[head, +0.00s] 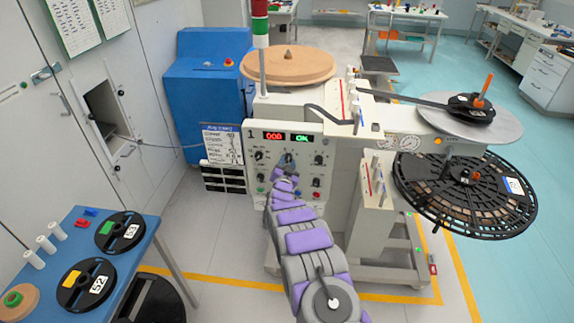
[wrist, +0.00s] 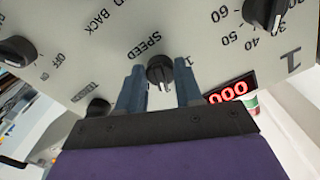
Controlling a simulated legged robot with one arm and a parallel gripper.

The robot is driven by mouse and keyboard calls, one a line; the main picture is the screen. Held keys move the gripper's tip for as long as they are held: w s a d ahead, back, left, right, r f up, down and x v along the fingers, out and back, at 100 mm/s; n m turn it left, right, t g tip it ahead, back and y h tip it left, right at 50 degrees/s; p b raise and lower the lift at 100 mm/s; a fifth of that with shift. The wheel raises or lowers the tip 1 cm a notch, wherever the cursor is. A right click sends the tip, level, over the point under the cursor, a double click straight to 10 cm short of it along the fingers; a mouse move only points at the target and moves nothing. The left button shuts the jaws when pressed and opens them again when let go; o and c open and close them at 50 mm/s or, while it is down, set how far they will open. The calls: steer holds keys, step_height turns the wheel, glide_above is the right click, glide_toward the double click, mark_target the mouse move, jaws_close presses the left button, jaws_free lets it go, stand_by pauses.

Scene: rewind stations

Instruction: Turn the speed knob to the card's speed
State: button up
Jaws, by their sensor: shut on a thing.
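In the wrist view a black knob (wrist: 159,69) with a white pointer mark sits on the pale panel. The word SPEED, upside down, is printed beside it. My gripper (wrist: 160,88) has one finger on each side of this speed knob and is shut on it; small gaps seem to show there. In the head view my arm reaches up to the control panel, and my gripper (head: 288,167) covers its middle. The red display (head: 273,135) reads 000, and a green one beside it reads OK. A card (head: 219,145) with a blue header hangs left of the panel; its writing is too small to read.
Other knobs (wrist: 264,12) stand close by, one with a printed number scale. A blue table (head: 131,235) with reels is at the left. A black spoked reel (head: 404,205) and a grey disc reach out at the right.

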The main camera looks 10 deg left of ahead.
steer(key=shift+a+f, duration=0.1)
stand_by(0.3)
steer(key=o, duration=1)
steer(key=shift+o, duration=0.2)
steer(key=shift+s, duration=0.1)
steer(key=shift+s, duration=0.55)
steer(key=s+p, duration=0.2)
steer(key=s, duration=1.4)
steer(key=shift+p, duration=0.35)
